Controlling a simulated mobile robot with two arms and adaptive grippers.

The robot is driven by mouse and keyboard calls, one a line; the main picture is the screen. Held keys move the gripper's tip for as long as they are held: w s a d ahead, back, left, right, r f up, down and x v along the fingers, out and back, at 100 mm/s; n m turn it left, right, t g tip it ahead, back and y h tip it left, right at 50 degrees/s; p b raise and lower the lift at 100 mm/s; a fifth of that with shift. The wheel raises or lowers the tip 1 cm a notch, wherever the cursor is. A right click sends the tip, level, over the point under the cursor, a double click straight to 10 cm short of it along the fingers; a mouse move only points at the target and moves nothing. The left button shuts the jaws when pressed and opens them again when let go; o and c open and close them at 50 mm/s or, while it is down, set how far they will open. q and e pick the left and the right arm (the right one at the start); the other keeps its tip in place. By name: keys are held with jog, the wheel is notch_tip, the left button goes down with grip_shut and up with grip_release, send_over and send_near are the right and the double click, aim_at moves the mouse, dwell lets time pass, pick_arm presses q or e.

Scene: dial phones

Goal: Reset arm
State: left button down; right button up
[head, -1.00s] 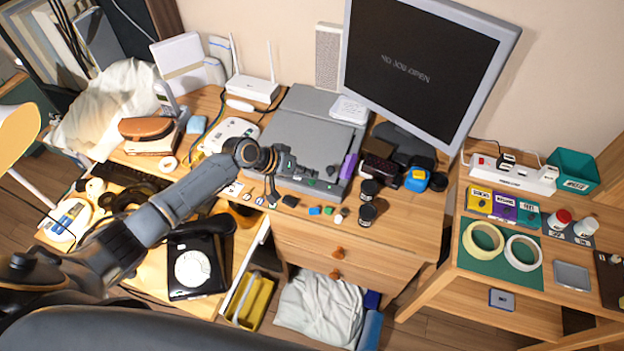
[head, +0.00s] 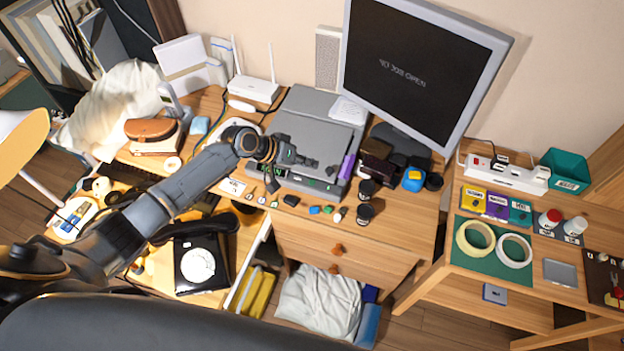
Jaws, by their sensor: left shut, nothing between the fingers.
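My left arm comes in from the lower left and reaches over the desk. My left gripper (head: 314,163) is shut and empty, in front of the grey flat device (head: 310,128) and above its front part. A black dial phone (head: 199,262) with a white dial lies on the lower surface at the left, beside my arm; its handset lies along its top edge and is partly hidden by the arm. My right gripper is not in view.
A monitor (head: 425,65) stands at the back. Small coloured blocks (head: 314,210) and dark jars (head: 365,213) lie near the desk's front edge. A side table at the right holds tape rolls (head: 475,238), a power strip (head: 507,173) and a teal bin (head: 566,171).

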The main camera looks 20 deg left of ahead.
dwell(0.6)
pick_arm(q)
jog(key=s+d+f+m+g, duration=0.1)
jog(key=s+d, duration=0.2)
jog(key=s, duration=0.3)
jog(key=s+d+f+m+y, duration=0.1)
jog(key=s+d, duration=0.1)
jog(key=s, duration=0.3)
jog(key=s+d+f+m+g, duration=0.1)
jog(key=s+d, duration=0.2)
jog(key=s, duration=0.3)
jog(key=s+a+r+n+y, duration=0.1)
jog(key=s+a+r+y, duration=0.2)
jog(key=s+a, duration=0.35)
jog(key=s+a+r+n+y, duration=0.1)
jog(key=s+a+r+y, duration=0.2)
jog(key=s, duration=0.6)
notch_tip(320, 180, down, 30)
jog(key=s+a+g+b, duration=0.1)
jog(key=g+b, duration=0.1)
jog(key=b, duration=0.1)
jog(key=s+a+f+g+b, duration=0.1)
jog(key=s+a+f+b, duration=0.2)
jog(key=s+f, duration=1.4)
notch_tip(320, 180, down, 2)
